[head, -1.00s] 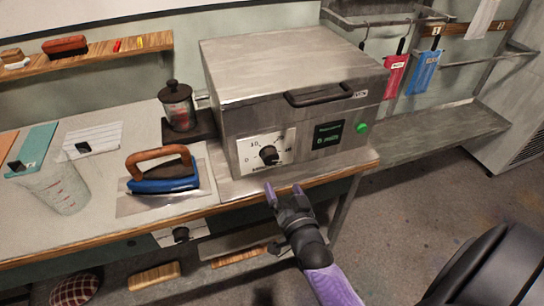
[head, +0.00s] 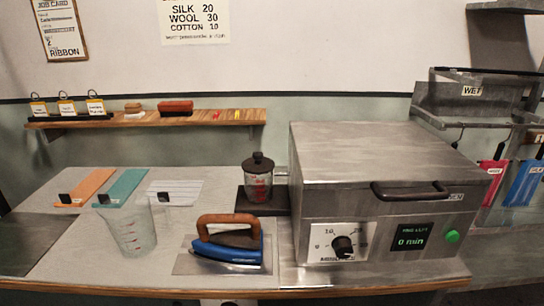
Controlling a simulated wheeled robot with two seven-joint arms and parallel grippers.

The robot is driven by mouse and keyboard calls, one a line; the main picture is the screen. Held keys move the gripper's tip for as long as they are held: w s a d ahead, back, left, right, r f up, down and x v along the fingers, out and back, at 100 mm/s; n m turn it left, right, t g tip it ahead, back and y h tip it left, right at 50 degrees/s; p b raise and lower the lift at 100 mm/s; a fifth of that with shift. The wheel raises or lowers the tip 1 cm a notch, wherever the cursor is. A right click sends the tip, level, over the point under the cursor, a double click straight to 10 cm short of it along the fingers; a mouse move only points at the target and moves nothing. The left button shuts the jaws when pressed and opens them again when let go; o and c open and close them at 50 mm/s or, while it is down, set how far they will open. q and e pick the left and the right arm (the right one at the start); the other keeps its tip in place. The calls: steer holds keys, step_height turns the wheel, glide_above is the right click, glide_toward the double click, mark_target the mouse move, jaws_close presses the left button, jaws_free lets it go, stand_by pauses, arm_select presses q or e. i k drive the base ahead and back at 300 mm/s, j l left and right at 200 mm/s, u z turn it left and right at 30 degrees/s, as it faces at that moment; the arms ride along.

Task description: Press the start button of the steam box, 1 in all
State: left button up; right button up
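The steam box (head: 385,160) is a grey metal box with a dark handle on its lid, standing at the right end of the table. Its front carries a black dial (head: 343,246) on a white scale, a dark display (head: 411,238) with green text that seems to read 0 min, and a round green start button (head: 452,236) at the right. The lid looks shut. Neither of my grippers shows in the head view.
A blue iron with a wooden handle (head: 229,240) rests on a metal plate left of the box. A clear measuring beaker (head: 133,228), a lidded jar (head: 258,178) and fabric strips (head: 122,188) are on the table. A wooden shelf (head: 225,117) runs along the wall.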

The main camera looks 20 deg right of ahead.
mark_target(452, 236)
steer(key=z, duration=1.8)
